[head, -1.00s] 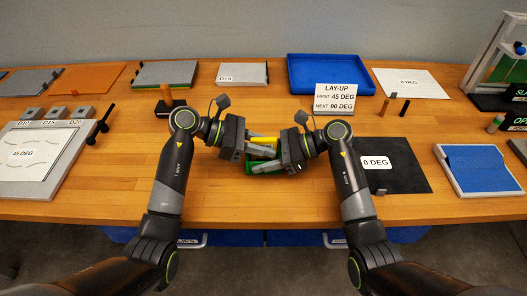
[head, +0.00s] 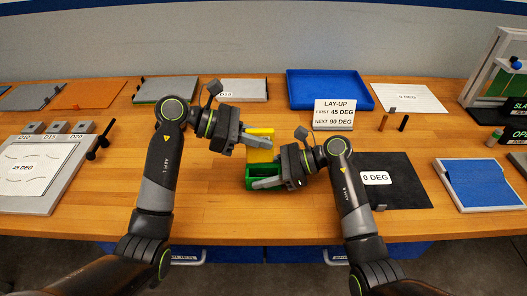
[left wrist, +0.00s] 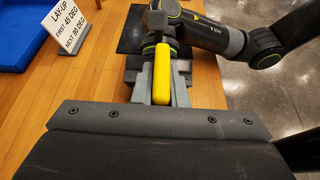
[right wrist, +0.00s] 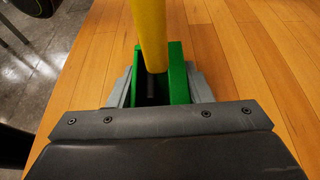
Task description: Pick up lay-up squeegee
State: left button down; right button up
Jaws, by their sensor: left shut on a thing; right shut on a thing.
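The squeegee's yellow handle (head: 262,131) is between the fingers of my left gripper (head: 255,138), which is shut on it. The handle also shows in the left wrist view (left wrist: 181,85), and rises across the top of the right wrist view (right wrist: 149,30). A green open-topped holder (head: 250,184) stands on the table below it. My right gripper (head: 270,182) is shut on the holder's wall, also seen in the right wrist view (right wrist: 177,75). The handle is above the holder; whether its lower end is still inside is unclear.
A lay-up sign (head: 334,113) stands behind, before a blue tray (head: 330,76). A dark 0 DEG sheet (head: 410,165) lies to the right. A 45 DEG plate (head: 50,175) lies to the left. Bare wood lies left of the holder.

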jog(key=shift+a, duration=0.1)
pick_arm(q)
jog(key=a, duration=1.7)
jog(key=shift+s+a+f, duration=0.15)
jog(key=shift+a+f, duration=0.05)
jog(key=shift+f, duration=0.05)
pick_arm(e)
jog(key=o, duration=1.1)
